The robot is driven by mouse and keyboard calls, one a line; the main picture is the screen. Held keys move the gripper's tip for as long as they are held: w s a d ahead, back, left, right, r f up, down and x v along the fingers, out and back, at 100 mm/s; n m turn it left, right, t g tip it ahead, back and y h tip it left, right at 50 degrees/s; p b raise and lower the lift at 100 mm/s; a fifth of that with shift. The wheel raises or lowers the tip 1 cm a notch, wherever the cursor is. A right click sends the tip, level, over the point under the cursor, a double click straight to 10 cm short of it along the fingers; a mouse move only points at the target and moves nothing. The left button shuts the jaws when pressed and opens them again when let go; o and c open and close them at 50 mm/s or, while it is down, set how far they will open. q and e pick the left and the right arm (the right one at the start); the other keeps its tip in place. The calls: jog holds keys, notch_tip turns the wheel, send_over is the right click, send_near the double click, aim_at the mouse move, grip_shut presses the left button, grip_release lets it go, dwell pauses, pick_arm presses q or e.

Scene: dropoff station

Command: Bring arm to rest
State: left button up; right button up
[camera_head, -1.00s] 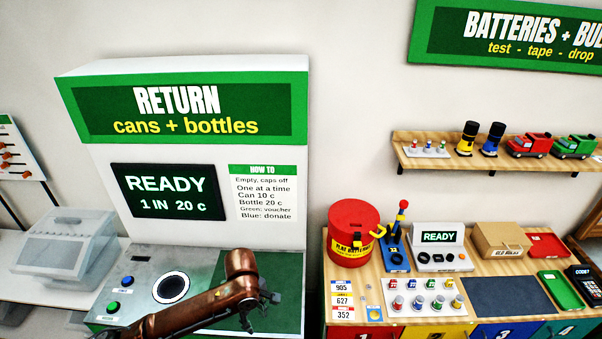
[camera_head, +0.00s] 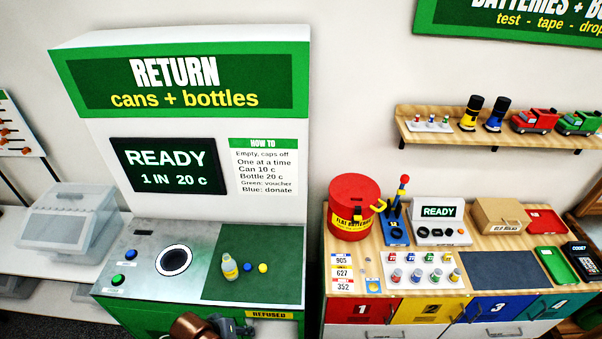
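My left arm shows only at the bottom edge, in front of the return station (camera_head: 125,265). Its copper link and the dark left gripper (camera_head: 232,327) are low and partly cut off by the frame, apart from the counter top. Whether its fingers are open or shut cannot be made out. My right gripper is not in view.
A small bottle with a yellow label (camera_head: 230,268), a blue cap (camera_head: 247,266) and a yellow cap (camera_head: 263,268) are on the green mat (camera_head: 285,245). The round intake (camera_head: 174,260) is clear. The battery table (camera_head: 490,250) stands at right.

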pick_arm(q)
jog(key=s+a+f+m+y, duration=0.3)
jog(key=s+a+y, duration=0.1)
jog(key=s+a, duration=1.1)
notch_tip(320, 180, down, 39)
jog(key=s+g+b, duration=0.2)
jog(key=b, duration=0.6)
jog(key=s+f+b, duration=0.3)
jog(key=s+f, duration=0.6)
jog(key=f, duration=0.2)
jog(key=s+f+m+b, duration=0.1)
jog(key=s+f+b, duration=0.2)
jog(key=s+f, duration=0.7)
notch_tip(320, 180, down, 2)
jog(key=shift+f+g+b, duration=0.2)
jog(key=shift+g+b, duration=0.1)
jog(key=shift+g, duration=0.1)
